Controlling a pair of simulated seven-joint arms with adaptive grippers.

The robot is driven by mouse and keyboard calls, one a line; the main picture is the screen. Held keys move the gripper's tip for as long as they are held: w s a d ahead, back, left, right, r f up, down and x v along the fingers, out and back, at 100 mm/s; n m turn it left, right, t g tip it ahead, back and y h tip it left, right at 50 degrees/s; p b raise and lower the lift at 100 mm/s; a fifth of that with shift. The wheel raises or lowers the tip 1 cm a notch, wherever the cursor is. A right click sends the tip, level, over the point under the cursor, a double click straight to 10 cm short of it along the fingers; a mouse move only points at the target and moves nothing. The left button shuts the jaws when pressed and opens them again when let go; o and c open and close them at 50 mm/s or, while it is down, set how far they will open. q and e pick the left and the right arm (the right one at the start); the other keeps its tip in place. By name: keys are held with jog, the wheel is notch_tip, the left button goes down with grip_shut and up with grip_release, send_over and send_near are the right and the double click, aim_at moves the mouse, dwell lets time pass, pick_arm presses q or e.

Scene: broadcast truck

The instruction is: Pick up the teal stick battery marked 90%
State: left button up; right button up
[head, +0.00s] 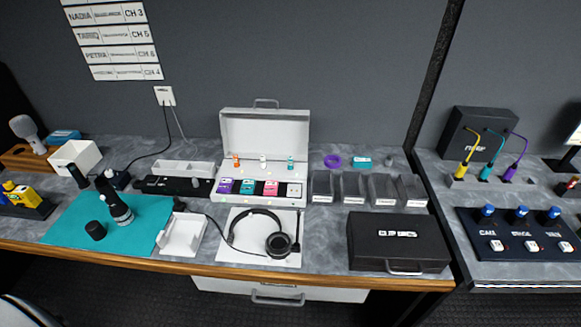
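No print that reads 90% is legible, so I cannot tell for sure which thing is the named battery. A small upright teal piece (290,162) stands at the right of the back row in the open white case (264,128). A teal block with a pale label (247,187) sits in the case's front row, between a purple block (225,186) and a pink block (271,188). Another small teal block with a pale label (361,161) lies on the counter right of the case. Neither of my grippers is in view.
A headset (264,232) lies on a white pad before the case. Open grey bins (352,187) and a closed black case (398,242) stand to the right. A teal mat (70,222) with dark cylindrical objects lies left. A white tray (183,234) sits between.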

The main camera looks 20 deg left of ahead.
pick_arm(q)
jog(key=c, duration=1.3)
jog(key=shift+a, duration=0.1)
